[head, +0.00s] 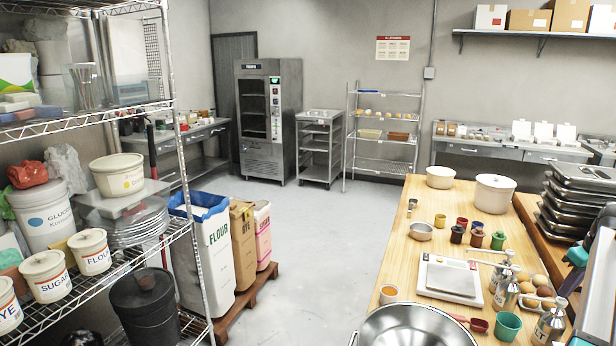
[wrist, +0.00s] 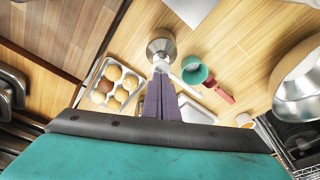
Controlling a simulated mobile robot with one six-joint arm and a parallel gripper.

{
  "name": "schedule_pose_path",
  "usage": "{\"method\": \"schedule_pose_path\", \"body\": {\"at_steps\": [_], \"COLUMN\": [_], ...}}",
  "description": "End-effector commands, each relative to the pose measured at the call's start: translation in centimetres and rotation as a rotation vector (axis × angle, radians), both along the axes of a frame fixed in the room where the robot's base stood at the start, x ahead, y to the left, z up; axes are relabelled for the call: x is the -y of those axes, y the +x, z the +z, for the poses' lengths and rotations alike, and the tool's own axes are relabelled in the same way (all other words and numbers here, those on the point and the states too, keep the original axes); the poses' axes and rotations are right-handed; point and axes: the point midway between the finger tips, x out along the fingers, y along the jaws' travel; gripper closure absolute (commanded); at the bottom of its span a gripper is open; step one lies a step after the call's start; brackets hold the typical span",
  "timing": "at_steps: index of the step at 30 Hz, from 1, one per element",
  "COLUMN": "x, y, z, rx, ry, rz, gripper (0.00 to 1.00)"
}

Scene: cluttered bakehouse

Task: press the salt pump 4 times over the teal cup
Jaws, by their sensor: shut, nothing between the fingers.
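The teal cup (head: 507,327) stands on the wooden bench near the front right in the head view. It also shows in the wrist view (wrist: 195,70), right of a silver pump bottle (wrist: 161,45). That bottle seems to be the nearest one in the head view (head: 549,324), just right of the cup. The fingertips do not show in the head view.
More silver pump bottles (head: 506,289) stand behind the cup. An egg tray (wrist: 98,92) lies left of my fingers in the wrist view. A red scoop (head: 478,324), white scale (head: 448,280) and large steel bowl (head: 415,325) sit nearby. Stacked trays (head: 575,205) crowd the right.

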Motion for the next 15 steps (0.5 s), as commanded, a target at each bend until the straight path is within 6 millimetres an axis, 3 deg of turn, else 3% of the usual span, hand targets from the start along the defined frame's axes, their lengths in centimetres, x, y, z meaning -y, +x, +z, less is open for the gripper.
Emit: {"method": "schedule_pose_path", "body": {"at_steps": [15], "x": [0.02], "y": [-0.02], "z": [-0.98], "rx": [0.000], "ry": [0.000], "rz": [0.000], "gripper": [1.00]}}
